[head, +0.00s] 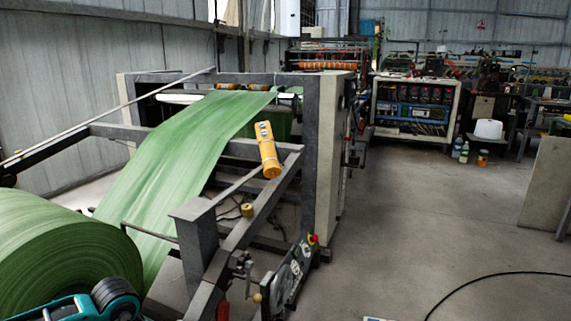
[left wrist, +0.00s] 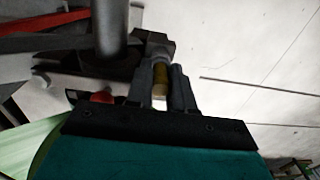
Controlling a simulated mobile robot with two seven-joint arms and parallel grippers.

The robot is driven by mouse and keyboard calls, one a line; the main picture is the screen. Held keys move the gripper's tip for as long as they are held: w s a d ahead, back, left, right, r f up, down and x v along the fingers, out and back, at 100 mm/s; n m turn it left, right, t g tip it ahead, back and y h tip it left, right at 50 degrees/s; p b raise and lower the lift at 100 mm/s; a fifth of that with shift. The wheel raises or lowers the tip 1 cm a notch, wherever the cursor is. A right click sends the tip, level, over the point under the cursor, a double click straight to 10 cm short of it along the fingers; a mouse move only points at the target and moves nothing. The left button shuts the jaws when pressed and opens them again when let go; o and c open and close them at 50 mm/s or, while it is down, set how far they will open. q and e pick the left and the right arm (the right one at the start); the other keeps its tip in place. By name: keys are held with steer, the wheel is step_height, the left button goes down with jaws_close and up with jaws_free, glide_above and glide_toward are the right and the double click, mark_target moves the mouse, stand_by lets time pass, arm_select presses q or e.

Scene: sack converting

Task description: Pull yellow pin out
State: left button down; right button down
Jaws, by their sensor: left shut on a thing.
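In the left wrist view, my left gripper (left wrist: 163,92) has its two dark fingers closed around a short yellow-brown pin (left wrist: 161,76). The pin sits by a dark metal block (left wrist: 155,45) beside a grey round bar (left wrist: 109,30). I cannot tell how far the pin sits in the block. In the head view, part of my teal left arm shows at the bottom left, but its fingertips do not. A small yellow knob (head: 257,298) shows low on the machine frame; I cannot tell if it is the same pin. My right gripper is in neither view.
A large green roll (head: 65,255) stands at the left, its green web (head: 180,160) rising into the machine. Grey frame rails (head: 240,235) and a yellow control box (head: 267,149) are near the middle. The floor at right is mostly clear, with a black cable (head: 470,285).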

arm_select(q)
steer(key=shift+r, duration=0.1)
stand_by(0.3)
steer(key=shift+w+r+p, duration=0.1)
steer(key=shift+r+p, duration=2.05)
steer(key=shift+r, duration=0.8)
steer(key=shift+r+p, duration=0.3)
steer(key=shift+r, duration=0.25)
